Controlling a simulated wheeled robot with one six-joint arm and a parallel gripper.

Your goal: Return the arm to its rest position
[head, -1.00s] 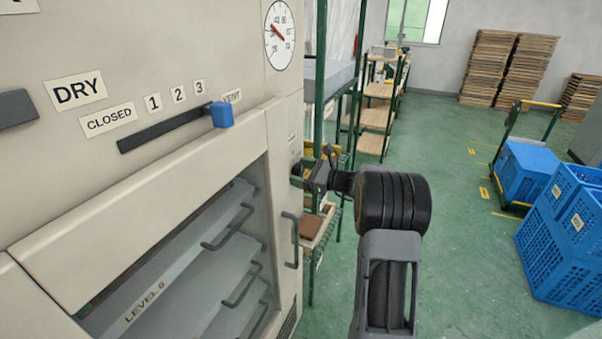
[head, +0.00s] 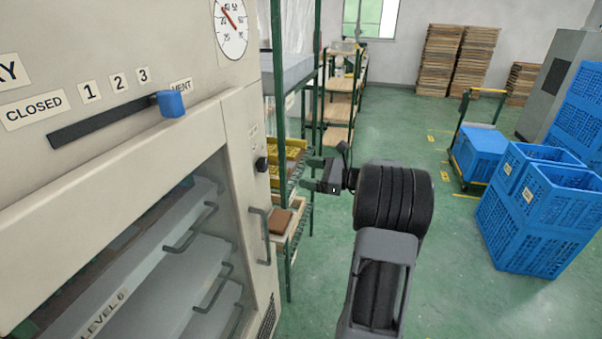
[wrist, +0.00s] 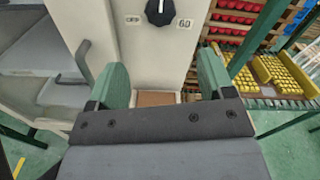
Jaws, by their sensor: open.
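My gripper (head: 312,174) shows in the head view at the end of my black and grey arm, to the right of the drying cabinet (head: 235,135). Its green fingers point left, toward the cabinet's right edge and the shelf behind. In the wrist view the two green fingers of my gripper (wrist: 162,85) stand wide apart with nothing between them. Beyond them is the cabinet's pale side panel (wrist: 150,60) with a black knob (wrist: 160,12) marked OFF and 60. In the head view the blue slider (head: 171,104) sits at the VENT end of its slot.
A green-framed shelf (head: 290,220) with yellow trays (head: 288,160) stands just beyond the cabinet, near my gripper. Blue crates (head: 535,210) and a cart (head: 480,150) stand at the right. Pallets (head: 455,60) are stacked at the back. The green floor between is clear.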

